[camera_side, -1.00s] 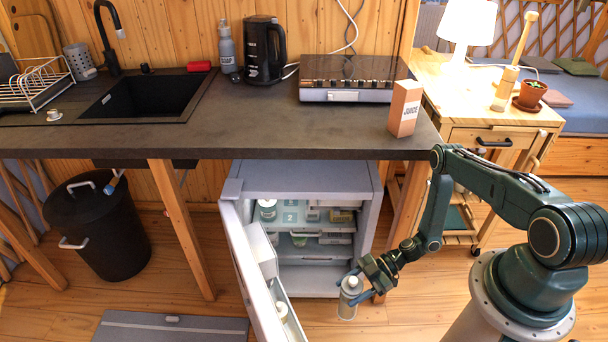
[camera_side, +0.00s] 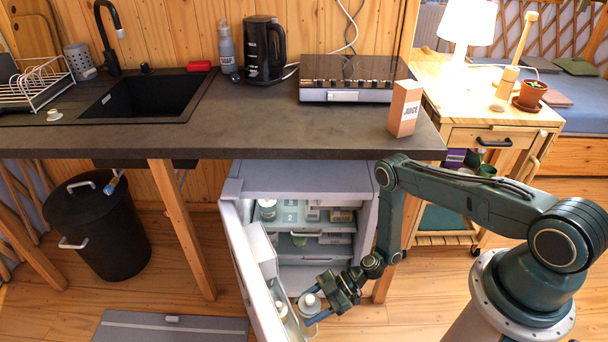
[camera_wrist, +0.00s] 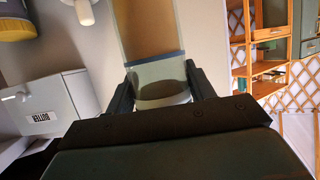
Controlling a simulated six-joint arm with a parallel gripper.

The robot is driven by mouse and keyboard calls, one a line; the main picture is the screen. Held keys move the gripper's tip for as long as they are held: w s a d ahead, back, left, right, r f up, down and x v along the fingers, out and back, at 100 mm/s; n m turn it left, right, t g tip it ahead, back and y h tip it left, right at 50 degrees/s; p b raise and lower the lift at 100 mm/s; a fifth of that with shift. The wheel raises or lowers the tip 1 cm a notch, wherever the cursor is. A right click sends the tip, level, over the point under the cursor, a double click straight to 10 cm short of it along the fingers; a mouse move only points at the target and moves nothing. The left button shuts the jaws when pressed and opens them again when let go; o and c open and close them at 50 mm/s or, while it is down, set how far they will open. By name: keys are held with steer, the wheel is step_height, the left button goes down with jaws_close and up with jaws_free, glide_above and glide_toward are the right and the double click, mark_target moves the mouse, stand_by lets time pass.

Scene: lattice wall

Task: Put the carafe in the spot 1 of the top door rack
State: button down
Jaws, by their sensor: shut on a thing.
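My gripper (camera_side: 324,295) is shut on the carafe (camera_side: 308,306), a pale grey-green vessel with a light cap, held in front of the open fridge beside its door. In the wrist view the carafe (camera_wrist: 160,82) sits between the two fingers (camera_wrist: 157,90). The fridge door (camera_side: 242,262) stands open to the left, with racks on its inner side. The top door rack (camera_side: 267,253) is the upper pale bin on the door. A lower door rack (camera_side: 290,310) holds a capped bottle (camera_side: 281,310). I cannot make out the spot numbers on the door racks.
The fridge (camera_side: 305,180) has shelves with a jar (camera_side: 267,209) and several packages inside. The worktop (camera_side: 250,135) overhangs the fridge and carries a juice carton (camera_side: 404,108).

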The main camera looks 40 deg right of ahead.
mark_target(299, 321)
steer(key=a, duration=0.1)
steer(key=w+a, duration=0.1)
steer(key=a, duration=0.3)
steer(key=shift+w, duration=0.35)
steer(key=shift+w+a+f, duration=0.1)
steer(key=shift+f, duration=1.6)
step_height(299, 321, down, 4)
steer(key=shift+a+r, duration=0.15)
steer(key=shift+r, duration=0.1)
steer(key=c, duration=0.5)
jaws_free()
